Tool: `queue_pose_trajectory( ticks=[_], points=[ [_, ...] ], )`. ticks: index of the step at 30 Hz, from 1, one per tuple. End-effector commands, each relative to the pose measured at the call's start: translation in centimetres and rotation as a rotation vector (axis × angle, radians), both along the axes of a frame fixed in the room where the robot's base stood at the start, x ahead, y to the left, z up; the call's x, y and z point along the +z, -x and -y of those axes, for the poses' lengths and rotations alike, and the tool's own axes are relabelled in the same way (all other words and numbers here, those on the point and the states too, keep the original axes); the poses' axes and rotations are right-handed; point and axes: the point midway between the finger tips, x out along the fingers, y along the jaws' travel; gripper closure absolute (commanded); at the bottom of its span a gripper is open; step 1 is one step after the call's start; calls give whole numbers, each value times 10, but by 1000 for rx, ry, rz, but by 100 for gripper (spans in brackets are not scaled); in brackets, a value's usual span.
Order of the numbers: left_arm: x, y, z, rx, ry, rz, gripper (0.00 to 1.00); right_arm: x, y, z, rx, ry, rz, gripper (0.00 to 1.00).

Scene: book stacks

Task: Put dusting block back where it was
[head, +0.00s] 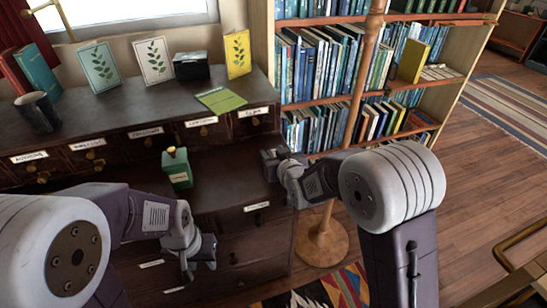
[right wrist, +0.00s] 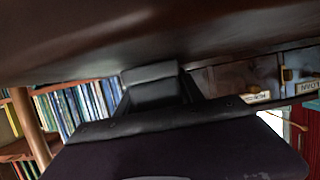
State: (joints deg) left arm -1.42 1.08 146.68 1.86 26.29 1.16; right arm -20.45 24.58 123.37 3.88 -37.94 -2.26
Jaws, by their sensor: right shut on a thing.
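My right gripper (head: 277,163) is at the right end of the dark desk ledge, shut on a small dark thing, which I take to be the dusting block. The fingers hide most of it, and its outline is unclear in the head view. In the right wrist view a black block-like shape (right wrist: 152,85) shows at the gripper, under a large dark brown surface; I cannot tell which part is the held thing. My left gripper (head: 199,265) hangs in front of the lower drawers, its fingers apart and nothing seen between them.
A green bottle (head: 177,168) stands on the desk ledge (head: 225,190). The upper shelf bears a dark mug (head: 38,112), upright cards, a black box (head: 191,68) and a flat green booklet (head: 221,100). A wooden pole (head: 362,75) and a bookcase (head: 335,98) stand to the right.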

Motion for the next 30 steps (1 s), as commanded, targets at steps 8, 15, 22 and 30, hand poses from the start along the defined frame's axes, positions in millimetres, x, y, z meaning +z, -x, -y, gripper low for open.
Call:
queue_pose_trajectory(
  ticks=[8,15,22,30],
  points=[
    [-2,0,0,0,0,0,64,-2,0,0,0,-2,2,96],
    [-2,0,0,0,0,0,64,-2,0,0,0,-2,2,34],
    [0,0,0,0,0,0,64,0,0,0,0,-2,2,34],
    [14,0,0,0,0,0,64,20,37,12,0,-1,1,34]
  ],
)
